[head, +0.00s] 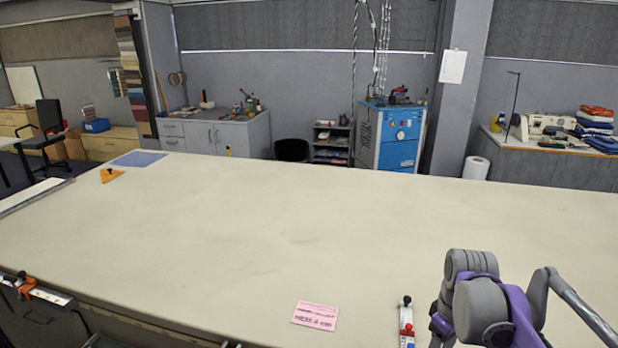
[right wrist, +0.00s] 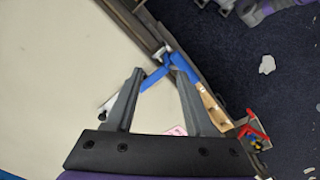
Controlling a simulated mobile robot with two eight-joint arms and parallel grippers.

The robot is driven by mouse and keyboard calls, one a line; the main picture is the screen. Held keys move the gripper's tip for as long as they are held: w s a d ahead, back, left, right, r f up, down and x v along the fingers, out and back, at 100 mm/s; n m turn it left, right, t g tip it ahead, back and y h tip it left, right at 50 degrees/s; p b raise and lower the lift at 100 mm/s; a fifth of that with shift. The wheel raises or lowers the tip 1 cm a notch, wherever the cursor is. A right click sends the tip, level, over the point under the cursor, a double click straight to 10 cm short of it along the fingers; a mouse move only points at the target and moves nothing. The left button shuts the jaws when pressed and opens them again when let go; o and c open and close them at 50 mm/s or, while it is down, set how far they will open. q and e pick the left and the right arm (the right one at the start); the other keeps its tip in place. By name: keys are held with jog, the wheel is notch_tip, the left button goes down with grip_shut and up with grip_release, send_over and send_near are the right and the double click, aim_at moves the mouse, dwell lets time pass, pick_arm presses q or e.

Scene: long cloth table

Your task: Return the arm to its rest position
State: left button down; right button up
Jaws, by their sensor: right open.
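My right arm (head: 485,300), grey and purple, is bent at the lower right of the head view, over the front right of the table. Its gripper cannot be made out there. In the right wrist view my right gripper (right wrist: 160,76) is open, its two grey fingers spread. Nothing is seen held between them. The cream cloth table (right wrist: 60,80) fills the left of that view, and its edge runs diagonally beyond the fingertips. My left gripper is not in view.
A pink card (head: 315,315) and a red-and-white tool (head: 406,322) lie near the front edge of the table (head: 250,225). An orange piece (head: 112,175) and blue sheet (head: 138,158) lie far left. A wooden-handled blue item (right wrist: 208,100) is at the edge. The table's middle is clear.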

jog(key=s+a+f+m+t, duration=0.2)
jog(key=s+a+f+m, duration=0.1)
jog(key=s, duration=0.4)
jog(key=s+a+f+m+t, duration=0.3)
jog(key=s+a+f, duration=0.2)
jog(key=s, duration=0.3)
jog(key=shift+a+f, duration=0.4)
jog(key=shift+f, duration=0.3)
dwell(1.3)
